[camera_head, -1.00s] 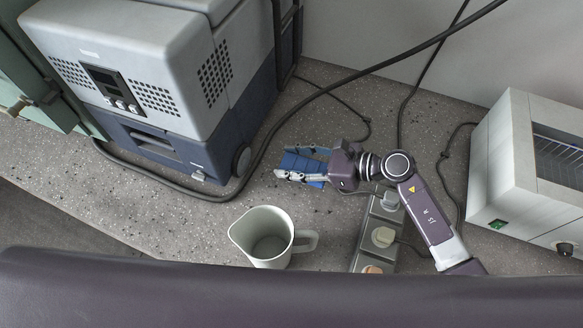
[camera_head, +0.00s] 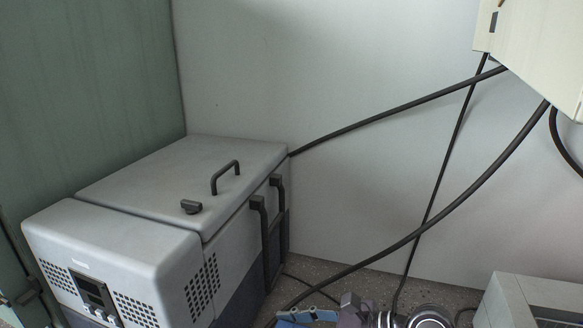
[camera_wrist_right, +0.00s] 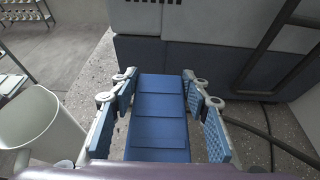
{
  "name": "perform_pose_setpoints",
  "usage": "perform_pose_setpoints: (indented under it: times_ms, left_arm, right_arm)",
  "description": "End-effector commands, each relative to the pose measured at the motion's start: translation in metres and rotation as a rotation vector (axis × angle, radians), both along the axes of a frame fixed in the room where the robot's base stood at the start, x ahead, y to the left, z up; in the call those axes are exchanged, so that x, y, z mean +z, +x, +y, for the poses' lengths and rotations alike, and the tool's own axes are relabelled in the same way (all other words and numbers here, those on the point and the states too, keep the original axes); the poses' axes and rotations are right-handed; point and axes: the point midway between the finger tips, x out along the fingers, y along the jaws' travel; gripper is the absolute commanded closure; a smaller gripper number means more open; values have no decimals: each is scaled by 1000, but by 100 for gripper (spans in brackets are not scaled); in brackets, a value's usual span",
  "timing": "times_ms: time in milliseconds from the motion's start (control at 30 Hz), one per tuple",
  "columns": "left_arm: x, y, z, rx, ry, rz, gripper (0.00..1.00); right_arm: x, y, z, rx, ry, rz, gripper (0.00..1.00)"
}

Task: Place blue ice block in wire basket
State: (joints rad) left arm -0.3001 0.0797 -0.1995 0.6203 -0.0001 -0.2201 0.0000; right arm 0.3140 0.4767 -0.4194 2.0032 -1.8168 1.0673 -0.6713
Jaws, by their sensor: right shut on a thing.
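The blue ice block (camera_wrist_right: 159,122) is a flat, ribbed slab between the two fingers of my right gripper (camera_wrist_right: 160,88) in the right wrist view. My right gripper is shut on it, with the blue finger pads along both sides. In the head view my right gripper (camera_head: 312,316) shows only at the bottom edge, beside the cool box, and is partly cut off. I cannot make out a wire basket in either view now. My left gripper is not in view.
A grey cool box (camera_head: 150,235) with a closed lid and black handle stands at the left. Black cables (camera_head: 440,232) cross the wall. A pale appliance (camera_head: 525,300) stands at the lower right.

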Motion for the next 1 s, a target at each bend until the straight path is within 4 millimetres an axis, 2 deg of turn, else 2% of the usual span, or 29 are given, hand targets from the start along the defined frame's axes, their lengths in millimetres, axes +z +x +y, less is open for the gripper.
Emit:
perform_pose_setpoints:
  times_ms: [100, 300, 467, 700, 833, 1000]
  left_arm:
    - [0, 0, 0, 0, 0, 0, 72]
    - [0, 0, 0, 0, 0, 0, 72]
    - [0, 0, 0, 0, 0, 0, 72]
    - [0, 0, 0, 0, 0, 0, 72]
    - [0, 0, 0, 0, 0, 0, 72]
    - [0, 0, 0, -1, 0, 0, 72]
  right_arm:
    - [17, -1, -21, -31, 5, -1, 88]
    - [36, -9, -72, -105, 4, 1, 88]
    - [41, -21, -114, -170, 4, 3, 88]
    - [37, -46, -170, -265, 2, 4, 88]
    - [34, -57, -189, -301, 3, 3, 88]
    - [31, -65, -202, -324, 1, 3, 88]
